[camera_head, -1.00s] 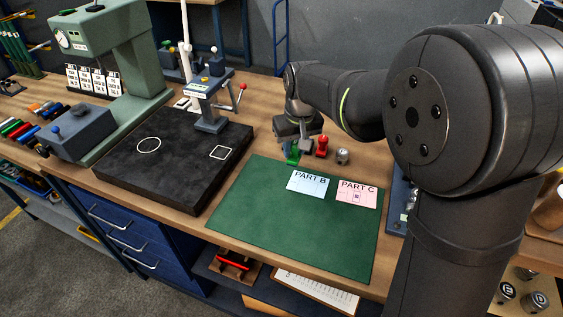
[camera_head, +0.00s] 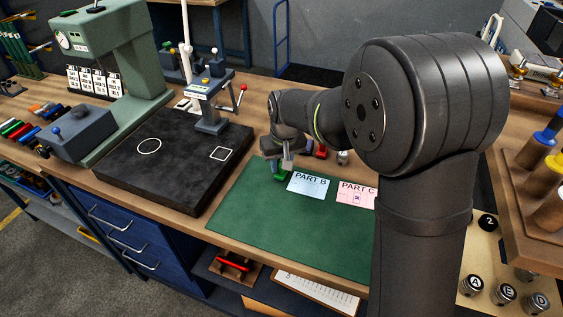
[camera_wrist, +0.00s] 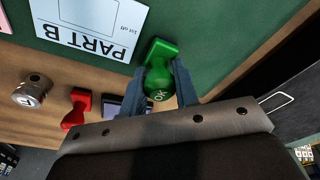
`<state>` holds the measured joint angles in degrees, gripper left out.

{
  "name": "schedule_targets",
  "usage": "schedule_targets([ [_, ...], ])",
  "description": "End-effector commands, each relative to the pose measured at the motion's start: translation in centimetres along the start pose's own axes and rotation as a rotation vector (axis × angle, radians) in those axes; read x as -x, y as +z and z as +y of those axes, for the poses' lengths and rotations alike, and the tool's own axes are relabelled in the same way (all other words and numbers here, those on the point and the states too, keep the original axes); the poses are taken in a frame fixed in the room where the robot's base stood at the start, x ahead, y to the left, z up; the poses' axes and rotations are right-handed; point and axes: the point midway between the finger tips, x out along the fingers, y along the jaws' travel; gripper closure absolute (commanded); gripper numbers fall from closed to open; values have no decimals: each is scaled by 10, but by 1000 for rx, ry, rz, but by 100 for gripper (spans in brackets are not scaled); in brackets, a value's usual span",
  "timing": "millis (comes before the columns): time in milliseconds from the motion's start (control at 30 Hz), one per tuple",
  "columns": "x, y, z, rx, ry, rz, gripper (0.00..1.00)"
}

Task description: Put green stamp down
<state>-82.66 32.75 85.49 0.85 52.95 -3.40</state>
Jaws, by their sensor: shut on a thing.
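The green stamp (camera_wrist: 160,72) is held between the two fingers of my gripper (camera_wrist: 158,88) in the wrist view. In the head view my gripper (camera_head: 282,163) is over the back left part of the green mat (camera_head: 290,230), beside the PART B card (camera_head: 309,185). The green stamp (camera_head: 279,173) shows there just below the fingers. I cannot tell whether its base touches the mat. The PART B card also shows in the wrist view (camera_wrist: 90,22), apart from the stamp.
A red stamp (camera_wrist: 77,108), a dark stamp or pad (camera_wrist: 113,104) and a metal cylinder (camera_wrist: 32,90) stand on the wood behind the mat. The PART C card (camera_head: 356,194) lies right of PART B. A black slab (camera_head: 165,165) is to the left. The mat's front is clear.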

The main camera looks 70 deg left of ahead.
Motion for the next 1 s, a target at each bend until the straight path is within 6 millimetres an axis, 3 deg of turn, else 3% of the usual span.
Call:
schedule_targets([
  [33, 0, 0, 0, 0, 0, 0, 66],
  [100, 0, 0, 0, 0, 0, 0, 53],
  [133, 0, 0, 0, 0, 0, 0, 51],
  [467, 3, -1, 0, 0, 0, 1, 51],
  [567, 15, -2, 0, 0, 0, 4, 51],
  [1000, 103, -1, 0, 0, 0, 4, 51],
])
